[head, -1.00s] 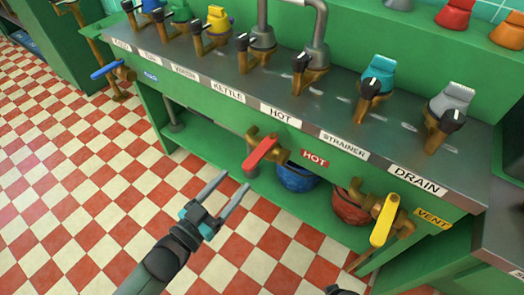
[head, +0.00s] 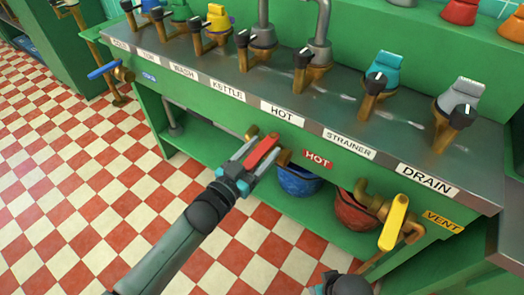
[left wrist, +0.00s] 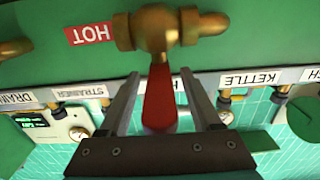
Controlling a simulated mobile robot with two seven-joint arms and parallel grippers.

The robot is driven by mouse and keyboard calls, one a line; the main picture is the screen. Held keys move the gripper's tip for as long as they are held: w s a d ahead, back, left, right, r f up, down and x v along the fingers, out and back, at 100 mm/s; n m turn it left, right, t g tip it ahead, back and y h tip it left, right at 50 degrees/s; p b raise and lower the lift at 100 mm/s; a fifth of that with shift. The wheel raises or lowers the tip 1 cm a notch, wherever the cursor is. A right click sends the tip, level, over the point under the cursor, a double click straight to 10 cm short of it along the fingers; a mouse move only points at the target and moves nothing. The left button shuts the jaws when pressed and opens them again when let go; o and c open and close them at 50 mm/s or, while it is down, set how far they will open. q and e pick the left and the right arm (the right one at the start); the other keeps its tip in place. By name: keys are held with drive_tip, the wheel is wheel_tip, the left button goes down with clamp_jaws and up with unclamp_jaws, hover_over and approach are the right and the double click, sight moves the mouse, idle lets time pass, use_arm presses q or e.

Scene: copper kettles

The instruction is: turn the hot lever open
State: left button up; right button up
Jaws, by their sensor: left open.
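The red hot lever (head: 263,152) sits on a brass valve at the front of the green counter, left of the red HOT label (head: 318,158). In the left wrist view the lever (left wrist: 159,98) hangs from the brass valve body (left wrist: 155,32). My left gripper (head: 256,152) is open, with one finger on each side of the lever. In the left wrist view the fingers of the left gripper (left wrist: 160,98) stand apart, with a gap on each side of the lever. A dark part at the bottom edge of the head view may be my right arm; its gripper fingers do not show.
A yellow vent lever (head: 394,222) is on the right and a blue lever (head: 103,70) on the left. A blue bowl (head: 299,181) and a red bowl (head: 352,212) sit on the shelf below. The checkered floor in front is clear.

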use_arm(q)
drive_tip(key=shift+w+d, duration=0.1)
clamp_jaws()
idle(0.6)
idle(0.9)
